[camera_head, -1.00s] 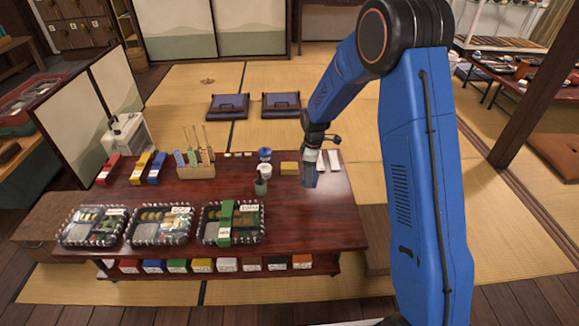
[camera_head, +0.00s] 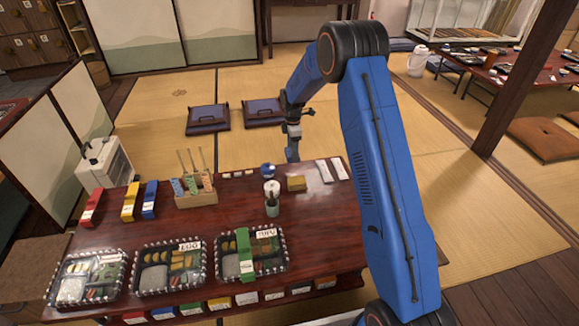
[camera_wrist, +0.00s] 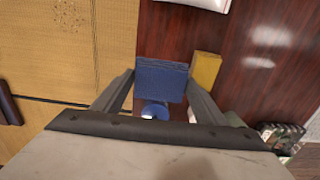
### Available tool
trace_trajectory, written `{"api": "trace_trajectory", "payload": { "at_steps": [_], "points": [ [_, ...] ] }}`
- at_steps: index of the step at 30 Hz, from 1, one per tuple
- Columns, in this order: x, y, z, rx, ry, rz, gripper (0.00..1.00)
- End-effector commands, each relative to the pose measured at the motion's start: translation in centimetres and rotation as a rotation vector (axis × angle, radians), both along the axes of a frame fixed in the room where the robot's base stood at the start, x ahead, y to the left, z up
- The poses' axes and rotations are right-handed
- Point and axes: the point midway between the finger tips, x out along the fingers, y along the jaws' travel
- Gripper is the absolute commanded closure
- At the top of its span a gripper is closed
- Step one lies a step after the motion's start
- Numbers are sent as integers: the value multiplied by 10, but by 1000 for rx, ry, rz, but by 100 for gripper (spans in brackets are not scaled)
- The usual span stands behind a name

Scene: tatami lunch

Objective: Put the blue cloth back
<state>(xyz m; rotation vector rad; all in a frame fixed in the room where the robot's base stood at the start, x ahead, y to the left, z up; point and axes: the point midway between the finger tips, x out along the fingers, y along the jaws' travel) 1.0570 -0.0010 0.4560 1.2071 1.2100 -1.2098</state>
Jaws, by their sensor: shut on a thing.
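The blue cloth (camera_wrist: 160,80) is a flat folded piece held between the two fingers of my gripper (camera_wrist: 161,92) in the wrist view. In the head view my gripper (camera_head: 292,142) is small and points down near the far edge of the dark red table (camera_head: 330,205); the cloth (camera_head: 292,155) shows as a small blue patch at its tip. The gripper is shut on the cloth. I cannot tell exactly how high the cloth is above the table.
A yellow block (camera_head: 296,183) and a blue-topped round item (camera_head: 268,170) stand close by. White folded pieces (camera_head: 331,170) lie to the right. Bento trays (camera_head: 170,268) line the near side. Floor cushions (camera_head: 208,118) are beyond.

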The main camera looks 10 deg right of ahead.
Motion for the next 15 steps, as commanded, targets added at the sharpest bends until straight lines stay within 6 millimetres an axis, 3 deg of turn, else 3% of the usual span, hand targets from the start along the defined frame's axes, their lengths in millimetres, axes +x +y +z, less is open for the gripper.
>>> {"api": "trace_trajectory", "payload": {
  "at_steps": [6,15],
  "points": [
    [0,0,-37,0,1,-1,63],
    [-1,0,-65,0,2,-1,63]
  ]
}}
